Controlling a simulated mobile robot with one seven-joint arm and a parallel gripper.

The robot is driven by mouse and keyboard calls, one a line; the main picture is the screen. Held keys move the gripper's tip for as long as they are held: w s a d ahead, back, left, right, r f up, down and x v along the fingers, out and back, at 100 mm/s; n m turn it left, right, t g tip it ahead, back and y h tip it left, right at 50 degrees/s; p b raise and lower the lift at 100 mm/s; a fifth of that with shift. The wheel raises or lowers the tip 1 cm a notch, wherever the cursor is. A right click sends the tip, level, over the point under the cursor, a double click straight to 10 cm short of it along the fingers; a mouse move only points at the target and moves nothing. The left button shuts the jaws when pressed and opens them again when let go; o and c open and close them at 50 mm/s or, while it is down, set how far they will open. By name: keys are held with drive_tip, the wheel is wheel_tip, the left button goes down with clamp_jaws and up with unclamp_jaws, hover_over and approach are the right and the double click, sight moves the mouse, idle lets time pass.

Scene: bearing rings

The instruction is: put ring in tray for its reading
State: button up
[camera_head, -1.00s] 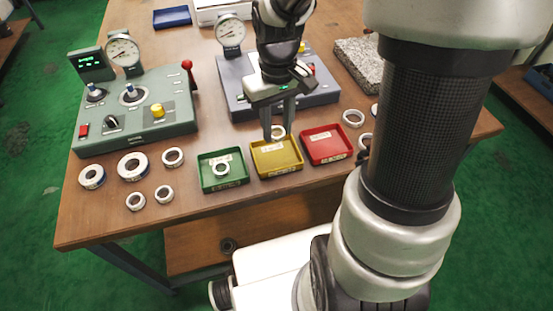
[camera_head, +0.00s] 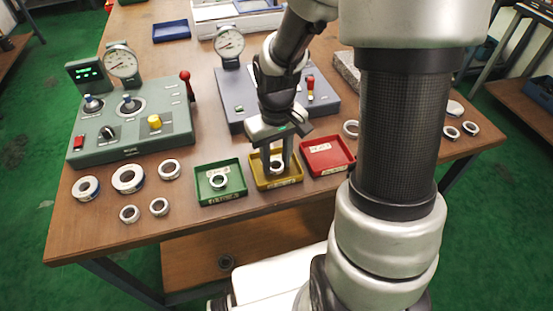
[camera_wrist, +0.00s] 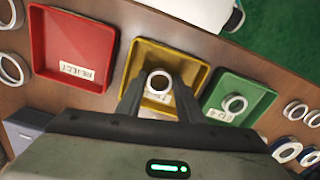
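A small light metal ring (camera_head: 277,166) is between the fingertips of my gripper (camera_head: 276,163), at the yellow tray (camera_head: 297,179). In the wrist view the ring (camera_wrist: 159,73) sits between my two fingertips (camera_wrist: 160,84), which seem to touch its sides. It is low over the yellow tray's floor (camera_wrist: 187,62); I cannot tell whether it touches. The green tray (camera_head: 239,191) on the left holds another ring (camera_head: 218,174). The red tray (camera_head: 326,168) on the right looks empty, with a REJECT label in the wrist view.
Several loose rings, including a large one (camera_head: 128,167), lie left of the trays. A green gauge station (camera_head: 135,152) and a grey one (camera_head: 238,115) with dials stand behind. More rings (camera_head: 470,128) lie at the right. A blue tray (camera_head: 171,36) is at the back.

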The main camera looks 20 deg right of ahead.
drive_tip(key=o, duration=0.3)
